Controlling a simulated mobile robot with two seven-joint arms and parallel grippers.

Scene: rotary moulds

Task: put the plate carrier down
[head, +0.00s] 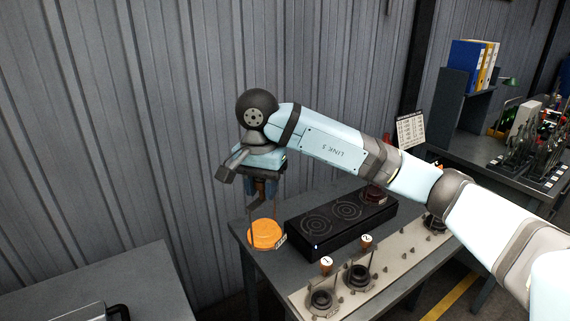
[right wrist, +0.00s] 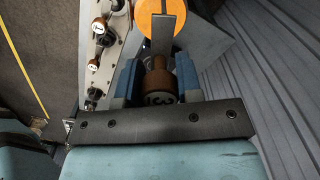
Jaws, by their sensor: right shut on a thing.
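My right gripper (head: 264,188) is shut on the brown handle of the plate carrier (head: 255,204). It points down over the near left end of the bench. In the right wrist view the handle, marked 3 (right wrist: 158,85), sits between the blue fingers. A dark flat bar of the carrier (right wrist: 168,35) runs out past it. An orange disc (head: 266,235) with a small label lies under the carrier at the bench corner. It also shows behind the bar in the right wrist view (right wrist: 188,22). I cannot tell whether the carrier touches the disc. My left gripper is out of view.
A black box with ring-marked plates (head: 340,228) stands right of the disc. In front, a pale rail (head: 392,264) carries dark round moulds, with brown handles marked 1 (head: 326,264) and 2 (head: 366,243). A ribbed wall (head: 150,130) rises close behind. Another grey table (head: 130,280) is at lower left.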

